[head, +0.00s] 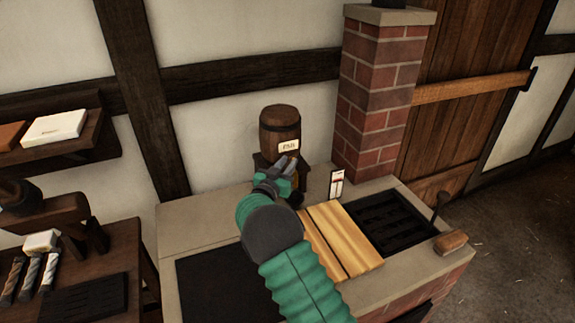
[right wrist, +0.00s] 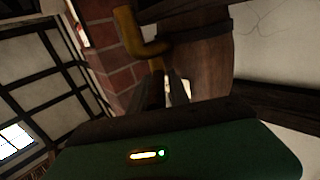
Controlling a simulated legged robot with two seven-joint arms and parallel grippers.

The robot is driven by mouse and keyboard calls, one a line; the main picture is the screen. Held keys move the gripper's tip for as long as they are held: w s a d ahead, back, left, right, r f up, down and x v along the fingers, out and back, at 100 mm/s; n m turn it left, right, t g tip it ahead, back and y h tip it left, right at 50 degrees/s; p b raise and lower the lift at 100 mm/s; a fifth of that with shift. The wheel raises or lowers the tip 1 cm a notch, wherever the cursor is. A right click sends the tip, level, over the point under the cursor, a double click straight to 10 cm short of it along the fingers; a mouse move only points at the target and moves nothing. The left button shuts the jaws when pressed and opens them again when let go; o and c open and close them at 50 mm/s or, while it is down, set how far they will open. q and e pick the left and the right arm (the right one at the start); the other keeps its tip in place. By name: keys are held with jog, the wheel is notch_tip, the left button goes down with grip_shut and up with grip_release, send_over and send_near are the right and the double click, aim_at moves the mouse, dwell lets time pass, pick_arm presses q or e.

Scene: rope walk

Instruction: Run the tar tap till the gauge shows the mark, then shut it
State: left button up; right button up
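A wooden tar barrel (head: 280,128) with a paper label stands on a dark stand at the back of the brick-edged bench. My right gripper (head: 288,168) is at the barrel's lower front and covers that part. In the right wrist view a bent brass-coloured tap (right wrist: 143,38) shows against the barrel (right wrist: 205,55). My right fingers (right wrist: 167,90) point up at the tap's lower end; whether they touch or grip it is unclear. A small white upright gauge (head: 337,184) stands right of the gripper; its reading is too small to tell. My left gripper is out of view.
Wooden boards (head: 342,238) lie across the bench, beside a dark grate (head: 388,220). A wooden-handled tool (head: 450,242) rests at the right edge. A brick chimney (head: 380,95) rises behind. A side table (head: 105,262) with rope samples stands at left.

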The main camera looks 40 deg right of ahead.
jog(key=shift+o, duration=1.1)
jog(key=shift+a, duration=0.15)
jog(key=v, duration=1.6)
jog(key=shift+s+a, duration=0.25)
jog(key=shift+f, duration=0.1)
